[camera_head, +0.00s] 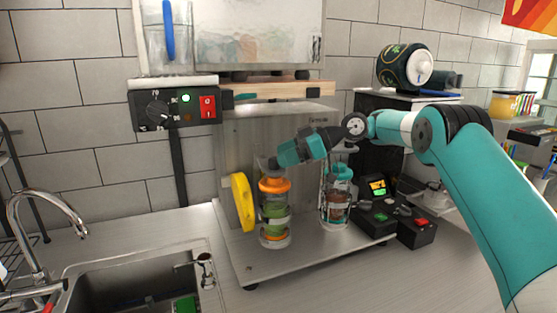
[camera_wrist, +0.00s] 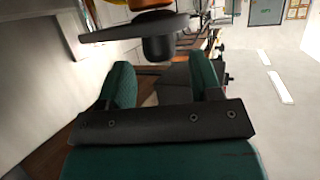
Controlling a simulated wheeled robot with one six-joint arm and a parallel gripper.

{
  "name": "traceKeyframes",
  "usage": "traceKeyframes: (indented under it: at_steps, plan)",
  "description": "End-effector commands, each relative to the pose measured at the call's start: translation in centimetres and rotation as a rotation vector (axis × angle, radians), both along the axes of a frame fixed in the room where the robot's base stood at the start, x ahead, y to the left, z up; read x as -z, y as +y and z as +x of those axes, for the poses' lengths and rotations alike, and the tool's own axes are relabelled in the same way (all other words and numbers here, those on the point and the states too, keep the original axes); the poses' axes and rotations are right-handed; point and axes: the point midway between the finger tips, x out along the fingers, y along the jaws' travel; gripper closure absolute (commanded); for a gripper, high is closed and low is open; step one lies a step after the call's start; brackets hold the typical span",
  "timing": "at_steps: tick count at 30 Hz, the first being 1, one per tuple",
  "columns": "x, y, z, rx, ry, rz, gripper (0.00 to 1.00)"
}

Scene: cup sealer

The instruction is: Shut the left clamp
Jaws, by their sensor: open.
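In the head view my gripper (camera_head: 275,162) reaches in from the right, close above the orange top of the left cup station (camera_head: 274,186). This is an upright stack with orange, green and clear parts, and I take it to be the left clamp. In the wrist view my two teal fingers (camera_wrist: 163,75) are apart, with nothing between their tips. A dark flat disc with a stubby knob (camera_wrist: 158,47) and an orange part above it lies just beyond them. I cannot tell whether the fingers touch it. The clamp's joint and latch are not clear.
A yellow wheel-like part (camera_head: 243,202) stands left of the left station. A second, teal-topped station (camera_head: 336,205) stands to its right, with black control boxes (camera_head: 399,222) beyond. The metal base plate (camera_head: 300,262) is clear in front. A sink (camera_head: 135,285) is at lower left.

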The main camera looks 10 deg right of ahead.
Motion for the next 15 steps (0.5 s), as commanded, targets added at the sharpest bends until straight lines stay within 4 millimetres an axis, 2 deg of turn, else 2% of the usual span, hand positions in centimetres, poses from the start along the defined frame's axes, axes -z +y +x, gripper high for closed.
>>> traceKeyframes:
  at_steps: [1,3,6,15]
  plan:
    - [-0.1,-1.1,-0.1,0.006,-0.004,-0.002,0.42]
    - [-1.8,-2.2,-0.4,0.004,0.002,0.0,0.42]
    - [-2.5,-3.9,-0.8,0.004,0.004,0.001,0.42]
    - [-3.6,-6.6,-1.4,0.003,0.003,0.001,0.42]
